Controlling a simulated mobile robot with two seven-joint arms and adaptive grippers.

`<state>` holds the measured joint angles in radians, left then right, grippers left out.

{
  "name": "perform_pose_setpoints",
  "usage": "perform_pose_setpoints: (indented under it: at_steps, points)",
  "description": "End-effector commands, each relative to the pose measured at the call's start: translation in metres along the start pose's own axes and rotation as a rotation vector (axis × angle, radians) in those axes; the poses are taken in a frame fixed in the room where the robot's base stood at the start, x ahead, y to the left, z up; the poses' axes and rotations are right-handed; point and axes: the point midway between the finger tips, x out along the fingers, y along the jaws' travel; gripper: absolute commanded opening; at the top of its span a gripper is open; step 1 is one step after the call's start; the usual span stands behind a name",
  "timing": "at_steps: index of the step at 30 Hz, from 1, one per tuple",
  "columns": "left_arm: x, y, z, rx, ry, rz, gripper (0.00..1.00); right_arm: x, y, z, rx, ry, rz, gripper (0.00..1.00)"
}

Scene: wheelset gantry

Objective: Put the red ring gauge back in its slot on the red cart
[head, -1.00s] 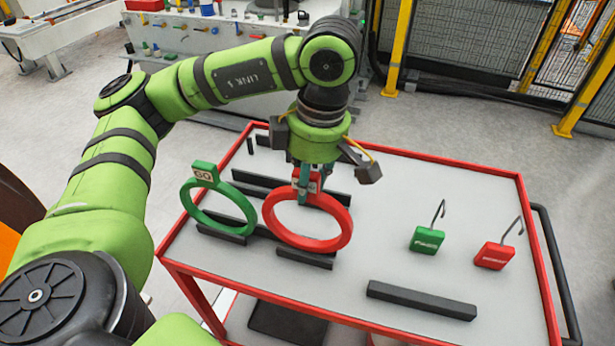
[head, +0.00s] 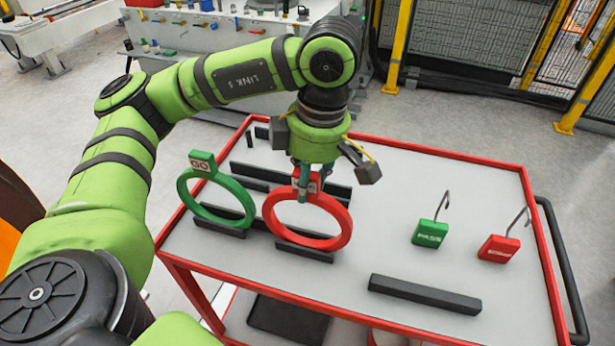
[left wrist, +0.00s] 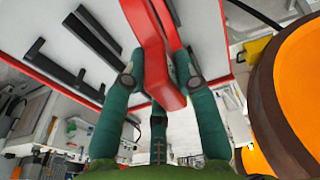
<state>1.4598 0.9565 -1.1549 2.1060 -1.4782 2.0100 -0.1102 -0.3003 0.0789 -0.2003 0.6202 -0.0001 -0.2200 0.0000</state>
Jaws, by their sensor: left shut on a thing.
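The red ring gauge (head: 342,232) is upright at the front-left part of the red cart (head: 420,150). Its lower edge is by a short black slotted bar (head: 304,252); I cannot tell whether it is seated. My left gripper (head: 304,186) points down and is shut on the tag at the top of the ring. The left wrist view shows the green fingers (left wrist: 160,85) on both sides of the red tag (left wrist: 168,88). The green GO ring gauge (head: 249,205) stands just left of it, in another black bar. My right gripper is not in view.
Long black bars (head: 255,182) lie behind the rings, and another (head: 424,294) lies at the front right. A green block (head: 430,233) and a red block (head: 499,248), each with a hook, stand on the right. The cart top between is clear.

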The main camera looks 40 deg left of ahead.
Motion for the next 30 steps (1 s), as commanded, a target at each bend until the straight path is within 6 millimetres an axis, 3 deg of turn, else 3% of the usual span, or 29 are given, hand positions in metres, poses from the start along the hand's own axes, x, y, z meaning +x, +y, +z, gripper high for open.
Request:
perform_pose_setpoints:
  at_steps: [8,9,10,11,23,30]
  points:
    - [0.008,0.000,0.001,0.000,-0.001,0.001,0.00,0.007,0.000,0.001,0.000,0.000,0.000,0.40]
    - [0.006,0.000,0.001,0.000,-0.001,0.001,0.42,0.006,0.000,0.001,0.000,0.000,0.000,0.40]
    - [0.006,0.000,0.001,0.000,-0.001,0.001,0.54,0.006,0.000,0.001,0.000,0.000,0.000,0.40]
    - [0.006,0.000,0.001,0.000,-0.001,0.001,0.58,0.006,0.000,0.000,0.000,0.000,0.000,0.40]
    - [0.004,0.000,0.001,0.000,0.000,0.001,0.58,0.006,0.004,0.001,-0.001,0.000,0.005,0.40]
    - [-0.024,0.001,0.001,-0.001,-0.002,0.007,0.58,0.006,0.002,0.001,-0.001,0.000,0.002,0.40]
